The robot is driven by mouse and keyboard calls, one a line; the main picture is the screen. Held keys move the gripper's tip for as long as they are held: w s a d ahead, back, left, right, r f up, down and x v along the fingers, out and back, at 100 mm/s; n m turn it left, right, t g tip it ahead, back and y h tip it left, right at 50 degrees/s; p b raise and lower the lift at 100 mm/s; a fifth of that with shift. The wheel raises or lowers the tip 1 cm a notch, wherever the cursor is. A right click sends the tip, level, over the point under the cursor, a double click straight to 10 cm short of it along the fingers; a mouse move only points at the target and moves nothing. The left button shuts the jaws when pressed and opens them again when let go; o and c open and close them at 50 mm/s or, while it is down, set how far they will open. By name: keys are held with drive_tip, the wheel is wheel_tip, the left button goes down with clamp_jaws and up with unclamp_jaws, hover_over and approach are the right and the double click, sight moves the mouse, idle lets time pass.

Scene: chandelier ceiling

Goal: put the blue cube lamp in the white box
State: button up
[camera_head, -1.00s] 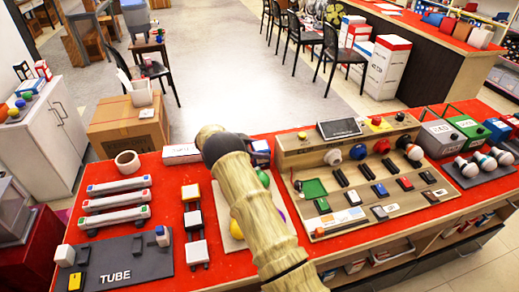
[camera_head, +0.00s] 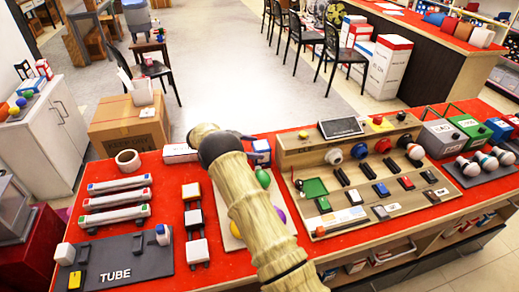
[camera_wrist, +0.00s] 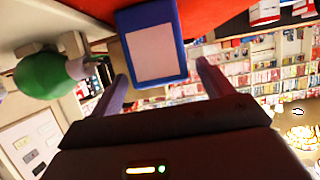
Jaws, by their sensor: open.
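The blue cube lamp (camera_wrist: 151,45), a blue frame around a pale panel, sits in the wrist view between the two fingers of my gripper (camera_wrist: 162,82). The fingers are spread to its left and right; I cannot tell whether either touches it. In the head view a blue and white object (camera_head: 262,148), seemingly this lamp, shows just right of my arm's bend. A white box (camera_head: 181,154) with faint markings lies at the back edge of the red tabletop, left of my arm.
A wooden control panel (camera_head: 352,178) with knobs and switches stands right of my arm. White tube lamps (camera_head: 116,201) and a grey TUBE base (camera_head: 122,264) lie left. A cardboard box (camera_head: 128,124) carrying a white bin (camera_head: 142,93) stands behind the red table (camera_head: 232,266).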

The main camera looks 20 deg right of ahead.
drive_tip(key=s+v, duration=0.1)
drive_tip(key=v, duration=0.8)
drive_tip(key=shift+w+b, duration=0.45)
drive_tip(key=shift+w, duration=0.05)
drive_tip(key=w+d+r+n+t+y, duration=0.1)
drive_tip(key=w+r+n+t+y, duration=0.2)
drive_tip(key=r+t, duration=0.4)
drive_tip(key=w+r+n+t, duration=0.4)
drive_tip(key=r+n+t, duration=0.15)
drive_tip(key=r, duration=0.25)
drive_tip(key=s+a+f+n+g+y, duration=0.1)
drive_tip(key=s+f+n+g+y, duration=0.1)
drive_tip(key=s, duration=1.2)
drive_tip(key=s+a+f+n+g+y, duration=0.1)
drive_tip(key=s+f+n+g+y, duration=0.2)
drive_tip(key=s, duration=1)
drive_tip(key=s+a+f+n+g+y, duration=0.2)
drive_tip(key=s+f+n+y, duration=0.3)
drive_tip(key=s, duration=0.9)
drive_tip(key=shift+s+f+n+g, duration=0.35)
drive_tip(key=shift+f+g, duration=0.1)
drive_tip(key=shift+g, duration=0.3)
